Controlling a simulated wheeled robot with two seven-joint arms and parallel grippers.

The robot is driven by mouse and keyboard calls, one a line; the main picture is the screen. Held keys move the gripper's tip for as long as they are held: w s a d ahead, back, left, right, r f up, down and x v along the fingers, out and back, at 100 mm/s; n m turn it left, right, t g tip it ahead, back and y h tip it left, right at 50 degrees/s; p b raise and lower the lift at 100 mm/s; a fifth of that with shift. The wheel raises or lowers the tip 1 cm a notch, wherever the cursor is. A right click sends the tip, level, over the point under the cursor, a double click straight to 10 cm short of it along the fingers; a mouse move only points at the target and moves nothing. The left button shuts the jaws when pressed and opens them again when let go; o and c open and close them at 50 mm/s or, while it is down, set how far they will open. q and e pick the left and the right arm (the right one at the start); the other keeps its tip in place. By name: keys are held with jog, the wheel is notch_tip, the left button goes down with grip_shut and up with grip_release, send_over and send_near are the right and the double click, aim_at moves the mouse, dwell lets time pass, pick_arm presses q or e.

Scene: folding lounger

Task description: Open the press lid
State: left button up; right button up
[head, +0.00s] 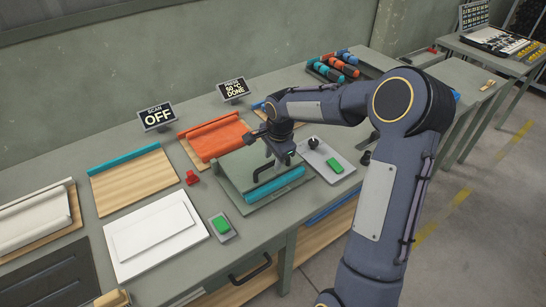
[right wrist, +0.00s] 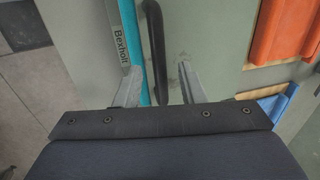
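The press is a grey-green box on the bench, and its flat lid (head: 236,165) looks down. A black bar handle (head: 263,171) stands at the lid's front; it also shows in the right wrist view (right wrist: 154,35). A teal strip (head: 275,187) lies along the front, beside a "Bexholt" label in the right wrist view. My right gripper (head: 279,158) points down over the lid by the handle. In the right wrist view its fingers (right wrist: 160,85) are apart, with the handle between them; contact cannot be told. My left gripper is not in view.
A press display (head: 233,89) reads "50 °C DONE"; a scan display (head: 157,115) reads "OFF". A panel (head: 325,158) with a green button stands right of the press. White sheets (head: 155,235) and a small green-button box (head: 222,227) lie left.

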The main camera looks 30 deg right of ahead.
jog(key=shift+f, duration=0.5)
jog(key=shift+c, duration=0.4)
grip_shut()
jog(key=shift+r, duration=0.1)
